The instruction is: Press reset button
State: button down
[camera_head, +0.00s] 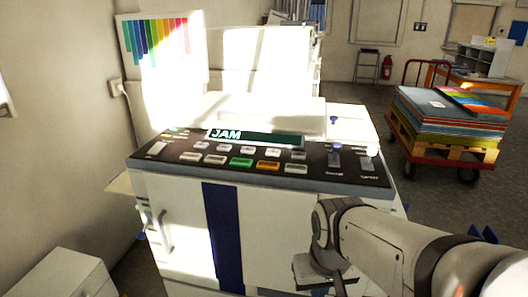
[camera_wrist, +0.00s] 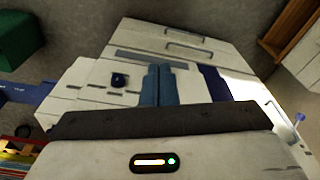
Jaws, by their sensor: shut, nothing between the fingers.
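A white machine (camera_head: 180,215) like a large copier has a dark sloped control panel (camera_head: 325,178) on top. A green display (camera_head: 225,134) on the panel reads "JAM". Below it are several pale buttons, a green button (camera_head: 241,162) and an orange button (camera_head: 268,165). The small labels are too blurred to tell which button is reset. My gripper (camera_head: 338,286) is low in front of the machine's right side, below the panel and apart from the buttons. In the wrist view its two blue-grey fingers (camera_wrist: 158,86) are together, with nothing between them, against the machine's pale front.
A cart with a pallet of stacked coloured sheets (camera_head: 447,115) stands to the right. A white cabinet (camera_head: 62,272) is at the lower left, beside the wall. A dark blue stripe (camera_head: 221,225) runs down the machine's front. Open floor (camera_head: 425,205) lies between machine and cart.

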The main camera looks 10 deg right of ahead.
jog(key=shift+r, duration=0.1)
notch_tip(320, 180, up, 24)
jog(key=m+t+y+p, duration=0.4)
jog(key=m+t+p, duration=0.3)
jog(key=m+p, duration=1.8)
send_over(299, 169)
jog(key=p, duration=0.3)
jog(key=n, duration=0.3)
jog(key=shift+f, duration=0.25)
notch_tip(299, 169, down, 8)
jog(key=b, duration=0.7)
jog(key=shift+r, duration=0.15)
jog(key=shift+f+b, duration=0.45)
jog(key=shift+b, duration=0.3)
